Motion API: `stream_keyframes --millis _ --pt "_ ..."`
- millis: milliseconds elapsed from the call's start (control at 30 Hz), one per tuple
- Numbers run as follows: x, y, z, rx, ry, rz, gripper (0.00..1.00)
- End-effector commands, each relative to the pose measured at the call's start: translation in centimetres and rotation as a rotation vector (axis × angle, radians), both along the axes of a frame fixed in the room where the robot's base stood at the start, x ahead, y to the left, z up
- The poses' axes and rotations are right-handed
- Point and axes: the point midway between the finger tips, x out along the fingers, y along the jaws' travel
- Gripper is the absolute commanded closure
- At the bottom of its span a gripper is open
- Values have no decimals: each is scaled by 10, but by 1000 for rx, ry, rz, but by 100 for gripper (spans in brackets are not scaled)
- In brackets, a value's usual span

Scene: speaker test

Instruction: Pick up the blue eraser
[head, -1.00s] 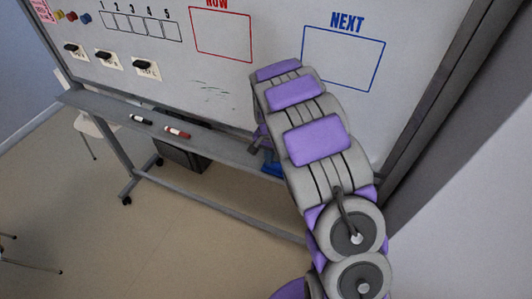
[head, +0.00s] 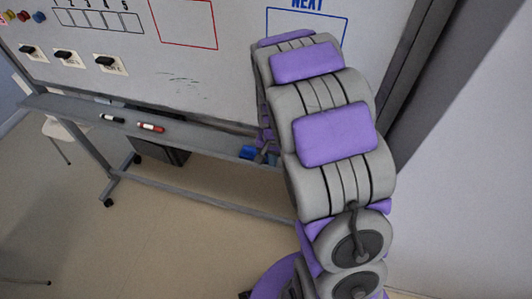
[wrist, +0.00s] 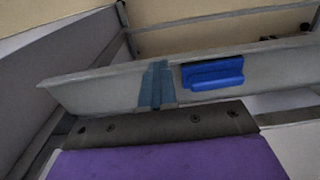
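The blue eraser (head: 247,152) sits on the grey tray under the whiteboard, partly hidden by my gripper (head: 264,150) just to its right. In the wrist view the bright blue eraser (wrist: 213,73) lies on the tray, right of centre. A narrow teal-grey piece (wrist: 157,86) stands to its left with a small gap between; I cannot tell if it is a fingertip of mine. My gripper's dark plate and purple body fill the bottom of that view. The eraser is not held. The jaw opening is not clear.
The tray (head: 190,141) runs along the whiteboard (head: 200,70). A black marker (head: 112,118) and a red marker (head: 151,127) lie on it to the left, with bare tray between them and the eraser. The board's dark side frame (head: 410,75) stands at the right.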

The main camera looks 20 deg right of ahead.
Motion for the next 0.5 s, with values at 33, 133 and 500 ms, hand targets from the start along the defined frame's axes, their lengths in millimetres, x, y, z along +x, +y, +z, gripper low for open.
stream_keyframes --millis 33,133,500 --pt "-3 -1 1 0 0 -1 100" --pt "-7 -3 1 1 1 -1 100" --pt "-8 -3 1 1 1 -1 97"
